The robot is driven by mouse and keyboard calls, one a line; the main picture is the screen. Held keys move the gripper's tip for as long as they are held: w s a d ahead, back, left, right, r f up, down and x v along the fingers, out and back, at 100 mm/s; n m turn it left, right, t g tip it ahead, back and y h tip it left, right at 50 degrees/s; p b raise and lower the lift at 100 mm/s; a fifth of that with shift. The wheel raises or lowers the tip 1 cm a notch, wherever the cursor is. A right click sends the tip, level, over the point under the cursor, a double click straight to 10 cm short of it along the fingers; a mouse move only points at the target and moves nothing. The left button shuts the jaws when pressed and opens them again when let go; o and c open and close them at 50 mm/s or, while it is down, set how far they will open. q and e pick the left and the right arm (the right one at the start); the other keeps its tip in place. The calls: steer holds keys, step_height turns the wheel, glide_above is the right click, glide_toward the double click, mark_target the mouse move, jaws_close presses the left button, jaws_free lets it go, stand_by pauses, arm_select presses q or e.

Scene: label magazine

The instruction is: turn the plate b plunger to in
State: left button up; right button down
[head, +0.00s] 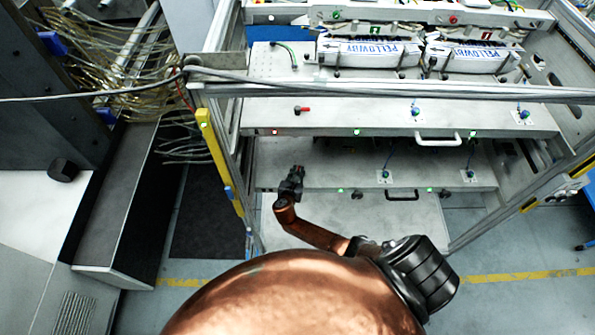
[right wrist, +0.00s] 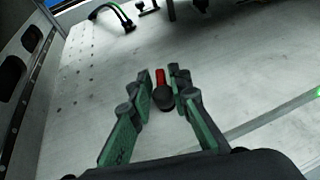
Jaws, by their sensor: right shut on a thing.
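A plunger with a red handle (right wrist: 160,77) and a round black end (right wrist: 164,98) stands on a grey plate in the right wrist view. My right gripper (right wrist: 161,88) is closed around it, one finger on each side. In the head view, my right gripper (head: 292,182) is at the left front of the lower plate (head: 335,165) and hides this plunger. Another red-handled plunger (head: 302,110) lies sideways on the plate above (head: 350,115). I can read no plate letter. My left gripper is not in view.
Blue-topped parts stand on the plates, one at upper middle (head: 416,110) and one lower (head: 385,173). Metal frame posts and a yellow strip (head: 218,160) border the left. A cable (head: 400,90) crosses above the plates. A green hose (right wrist: 112,14) lies beyond the gripper.

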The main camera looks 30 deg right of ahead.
mark_target(298, 172)
steer(key=m+g+h+b, duration=0.2)
steer(key=m+g, duration=0.1)
steer(key=shift+f, duration=0.1)
steer(key=shift+m+g+h+b, duration=0.7)
steer(key=shift+m+g+b, duration=0.4)
steer(key=shift+m, duration=0.2)
steer(key=shift+d+m+g, duration=0.1)
steer(key=shift+m+g, duration=0.2)
steer(key=shift+r, duration=0.2)
steer(key=c, duration=2)
jaws_free()
steer(key=shift+c, duration=0.2)
steer(key=shift+r, duration=0.1)
step_height(298, 172, up, 10)
